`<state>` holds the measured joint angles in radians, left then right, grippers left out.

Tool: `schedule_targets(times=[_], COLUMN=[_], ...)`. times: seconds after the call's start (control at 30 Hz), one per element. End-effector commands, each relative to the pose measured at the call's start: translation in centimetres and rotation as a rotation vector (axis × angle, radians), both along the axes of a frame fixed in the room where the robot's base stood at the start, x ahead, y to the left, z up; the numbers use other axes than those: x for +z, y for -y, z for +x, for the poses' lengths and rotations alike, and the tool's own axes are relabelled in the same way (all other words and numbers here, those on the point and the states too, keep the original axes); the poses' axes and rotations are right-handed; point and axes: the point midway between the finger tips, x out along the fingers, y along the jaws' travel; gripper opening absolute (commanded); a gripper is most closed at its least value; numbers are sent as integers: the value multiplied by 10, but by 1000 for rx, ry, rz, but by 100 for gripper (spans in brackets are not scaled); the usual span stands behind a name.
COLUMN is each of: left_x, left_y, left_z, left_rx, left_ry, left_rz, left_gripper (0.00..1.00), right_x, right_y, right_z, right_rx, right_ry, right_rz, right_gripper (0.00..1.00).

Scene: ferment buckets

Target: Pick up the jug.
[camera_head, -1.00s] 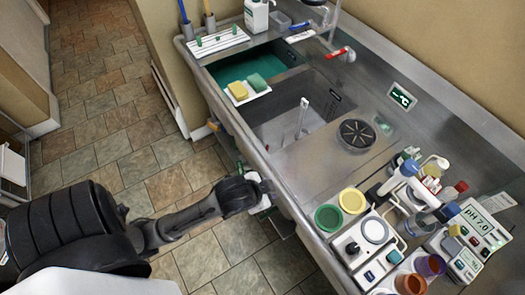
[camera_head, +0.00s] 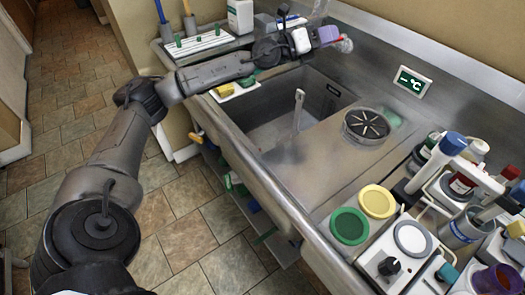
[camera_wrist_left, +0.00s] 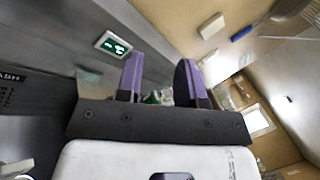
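A white jug-like container (camera_head: 240,16) with a dark label stands upright at the back left of the counter. I cannot be sure that it is the jug. My left gripper (camera_head: 328,35) is over the back of the sink, right of that container and well apart from it, next to the tap's red handle. The wrist view shows its two purple fingers (camera_wrist_left: 158,75) spread apart with nothing held between them. My right gripper is in no view.
The steel sink basin (camera_head: 270,105) lies below my left arm. A yellow sponge (camera_head: 223,90) sits on its left rim. Green and yellow lids (camera_head: 349,226) and crowded bottles (camera_head: 466,180) fill the front right.

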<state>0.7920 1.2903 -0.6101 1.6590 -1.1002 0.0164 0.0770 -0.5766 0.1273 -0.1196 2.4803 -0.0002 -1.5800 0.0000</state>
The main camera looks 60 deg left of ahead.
Motion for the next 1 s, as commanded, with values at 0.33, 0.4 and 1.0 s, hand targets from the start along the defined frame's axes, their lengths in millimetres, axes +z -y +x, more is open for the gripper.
schedule_targets(times=[0.33,0.4,1.0], left_x=[-150,-172,-227], left_y=[-63,-76,-112], left_z=[-40,-58,-155], left_rx=[-131,-149,-227], left_ry=[-787,-947,-1621], left_rz=[493,544,638], left_gripper=[35,35,35], right_x=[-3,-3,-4], right_y=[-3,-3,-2], right_z=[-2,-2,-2], right_rx=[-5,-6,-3], right_ry=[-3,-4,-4], right_rz=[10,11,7], right_gripper=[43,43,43])
